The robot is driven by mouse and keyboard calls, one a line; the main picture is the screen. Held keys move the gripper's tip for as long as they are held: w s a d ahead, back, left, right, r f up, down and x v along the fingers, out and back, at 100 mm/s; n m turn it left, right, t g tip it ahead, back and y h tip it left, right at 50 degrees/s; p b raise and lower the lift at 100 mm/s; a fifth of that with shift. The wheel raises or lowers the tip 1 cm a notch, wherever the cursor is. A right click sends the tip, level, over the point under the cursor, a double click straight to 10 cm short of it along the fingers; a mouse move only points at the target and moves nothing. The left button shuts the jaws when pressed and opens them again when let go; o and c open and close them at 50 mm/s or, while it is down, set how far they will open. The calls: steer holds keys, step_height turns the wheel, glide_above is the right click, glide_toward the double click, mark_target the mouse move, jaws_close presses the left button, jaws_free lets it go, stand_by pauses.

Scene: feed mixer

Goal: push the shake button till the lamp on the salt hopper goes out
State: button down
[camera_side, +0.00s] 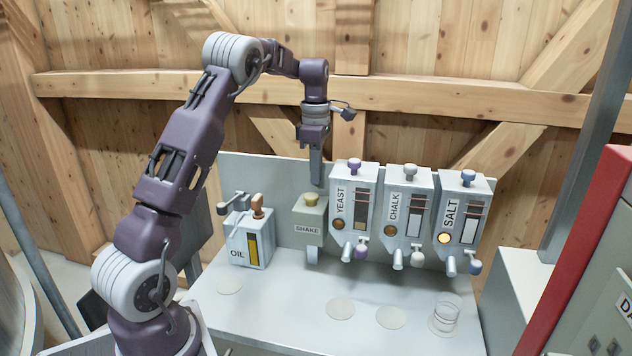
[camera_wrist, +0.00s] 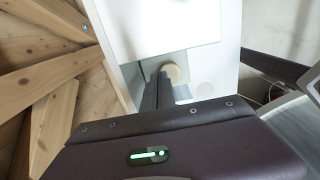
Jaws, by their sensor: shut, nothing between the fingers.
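The shake box (camera_side: 309,222) stands between the oil can and the yeast hopper, with a yellowish button (camera_side: 311,200) on top. My gripper (camera_side: 316,183) points down with shut, empty fingers, just above and slightly right of the button in the side view. Contact with it cannot be made out. In the wrist view the shut fingers (camera_wrist: 160,82) are beside a round tan knob (camera_wrist: 173,73), likely the button, partly covered by them. The salt hopper (camera_side: 479,196) is at the right end of the row. Its round lamp (camera_side: 444,238) glows yellow.
The yeast hopper (camera_side: 361,185) stands close right of the gripper, then the chalk hopper (camera_side: 413,185); their lamps look dull. The oil can (camera_side: 239,254) is to the left. A clear glass (camera_side: 447,311) stands below the salt spout. The front bench (camera_side: 285,300) is mostly clear.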

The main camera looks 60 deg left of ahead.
mark_target(311, 196)
steer(key=shift+f, duration=1.25)
steer(key=shift+f, duration=1.05)
step_height(311, 196, up, 14)
steer(key=shift+r, duration=0.2)
steer(key=f, duration=0.8)
steer(key=s+f, duration=0.1)
steer(key=f, duration=0.3)
steer(key=shift+s+a+f, duration=0.1)
steer(key=shift+a, duration=0.3)
